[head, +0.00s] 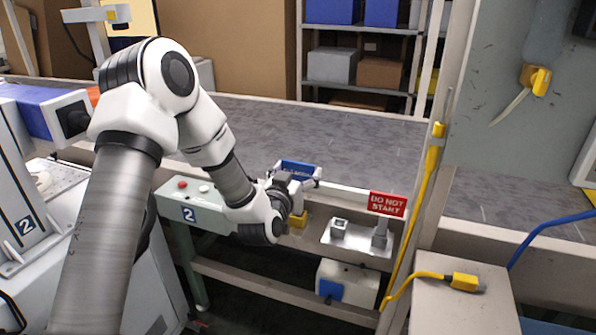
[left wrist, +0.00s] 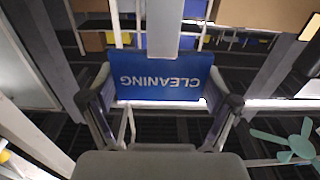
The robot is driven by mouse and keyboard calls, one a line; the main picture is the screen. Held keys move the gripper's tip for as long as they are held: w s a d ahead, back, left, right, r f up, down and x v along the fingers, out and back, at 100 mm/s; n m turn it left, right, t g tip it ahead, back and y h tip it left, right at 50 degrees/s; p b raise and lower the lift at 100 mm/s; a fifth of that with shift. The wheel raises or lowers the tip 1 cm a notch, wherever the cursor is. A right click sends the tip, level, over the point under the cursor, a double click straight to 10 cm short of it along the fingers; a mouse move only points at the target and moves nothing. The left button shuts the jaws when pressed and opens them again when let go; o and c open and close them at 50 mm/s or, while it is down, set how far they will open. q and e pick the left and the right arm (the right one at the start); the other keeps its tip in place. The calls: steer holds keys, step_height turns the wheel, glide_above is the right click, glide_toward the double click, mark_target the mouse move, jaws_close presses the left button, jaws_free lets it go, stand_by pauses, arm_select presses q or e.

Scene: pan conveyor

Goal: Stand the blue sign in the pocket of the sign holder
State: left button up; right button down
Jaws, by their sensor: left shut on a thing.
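My left gripper (head: 292,184) is shut on the blue sign (head: 298,167), above the conveyor's near rail. In the left wrist view the blue sign (left wrist: 162,80) sits between the two fingers (left wrist: 160,100); its word CLEANING reads upside down there, and a grey post (left wrist: 177,25) runs up the picture from it. The sign holder is a pale metal plate (head: 352,252) on the ledge to the right of the gripper. Its left pocket (head: 338,227) looks empty. The sign is apart from it. My right gripper is not in view.
A red DO NOT START sign (head: 387,205) stands on a grey post at the plate's right side. A yellow block (head: 298,219) is just below my left gripper. A button box (head: 190,198) is at left, and a yellow cable (head: 420,205) runs along the upright at right.

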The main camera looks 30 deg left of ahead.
arm_select(q)
steer(key=shift+f+b, duration=1.45)
steer(key=shift+f, duration=0.45)
steer(key=o, duration=1)
steer(key=shift+c, duration=0.2)
steer(key=v, duration=0.7)
steer(key=shift+s, duration=0.25)
